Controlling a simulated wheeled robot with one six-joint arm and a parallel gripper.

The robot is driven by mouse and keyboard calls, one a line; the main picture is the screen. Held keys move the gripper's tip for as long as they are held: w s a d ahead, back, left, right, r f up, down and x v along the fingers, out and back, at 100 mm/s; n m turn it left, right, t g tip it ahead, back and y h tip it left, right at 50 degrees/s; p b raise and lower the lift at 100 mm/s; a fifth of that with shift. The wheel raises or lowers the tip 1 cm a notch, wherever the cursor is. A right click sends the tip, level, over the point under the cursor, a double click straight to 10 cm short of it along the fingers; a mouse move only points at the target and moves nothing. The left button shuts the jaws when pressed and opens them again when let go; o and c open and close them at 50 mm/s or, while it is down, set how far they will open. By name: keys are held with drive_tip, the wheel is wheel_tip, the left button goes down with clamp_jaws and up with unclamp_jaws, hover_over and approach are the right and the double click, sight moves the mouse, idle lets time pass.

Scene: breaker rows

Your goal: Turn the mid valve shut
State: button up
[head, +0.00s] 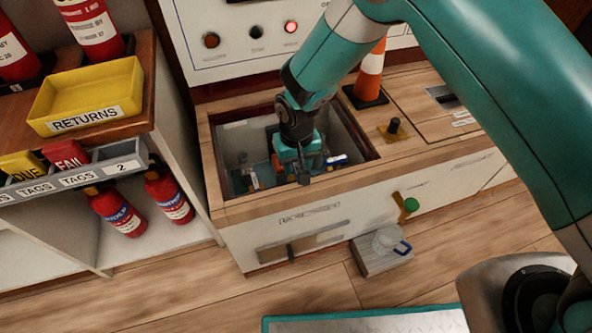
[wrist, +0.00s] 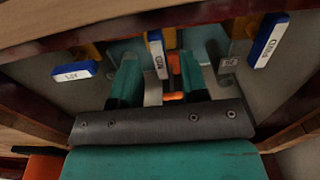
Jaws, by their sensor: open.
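My gripper (head: 300,152) is down inside a recessed bay (head: 232,150) in the counter. In the wrist view its two teal fingers (wrist: 158,78) are apart, with nothing clearly held between them. Three blue handles with white labels show there: a left one (wrist: 75,70) lying nearly level, a middle one (wrist: 157,54) nearly upright, and a right one (wrist: 268,40) slanted. The middle handle appears between the fingertips, a little beyond them; I cannot tell if they touch. Its label is too small to read surely. In the head view my gripper hides much of the bay.
The bay's wooden rim surrounds my gripper closely. An orange cone (head: 371,75) and a black knob (head: 394,127) stand on the counter to the right. A panel with a lit red button (head: 291,27) is behind. Left is a shelf with a yellow RETURNS tray (head: 88,92) and extinguishers (head: 118,211).

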drive_tip(key=shift+f, duration=0.8)
clamp_jaws()
drive_tip(key=shift+a, duration=0.15)
